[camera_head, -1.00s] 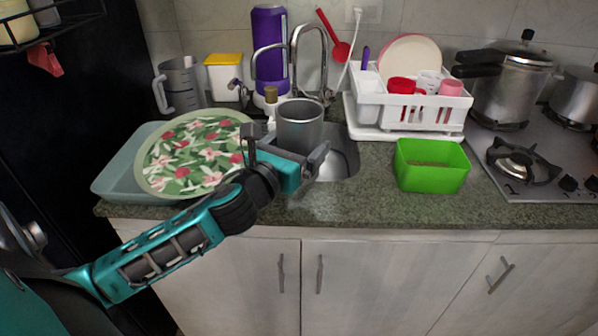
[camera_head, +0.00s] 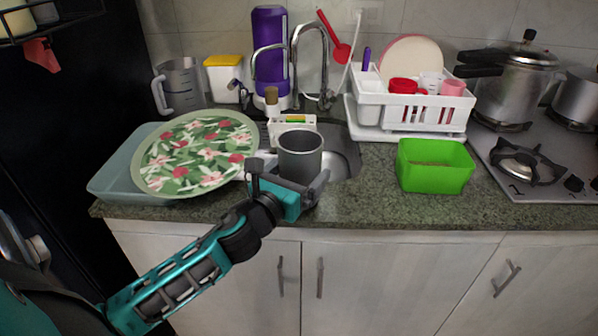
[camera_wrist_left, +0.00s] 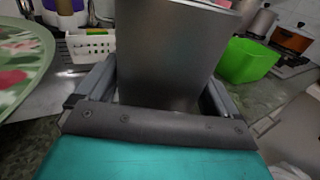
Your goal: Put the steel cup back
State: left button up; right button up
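The steel cup (camera_head: 300,152) is a plain grey cylinder, upright in the head view, at the near edge of the sink. My left gripper (camera_head: 292,190) comes in from the left and has its fingers on either side of the cup's lower part. In the left wrist view the cup (camera_wrist_left: 165,55) fills the space between the fingers (camera_wrist_left: 160,100), and it appears gripped. The cup's base is hidden by the gripper, so I cannot tell whether it touches the counter. My right gripper is not in view.
A floral plate (camera_head: 195,152) on a tray (camera_head: 112,180) lies left of the cup. A small white basket (camera_head: 281,128) is behind it. A green bin (camera_head: 434,168) and a white dish rack (camera_head: 408,115) stand right. Counter (camera_head: 365,195) between cup and bin is clear.

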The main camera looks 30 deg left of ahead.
pick_arm(q)
jog(key=shift+o, duration=0.3)
jog(key=shift+r, duration=0.25)
jog(key=shift+s+f, duration=0.1)
jog(key=shift+s, duration=0.15)
jog(key=s+b, duration=0.1)
jog(key=s, duration=1)
jog(key=shift+s+d, duration=0.25)
jog(key=shift+d, duration=0.15)
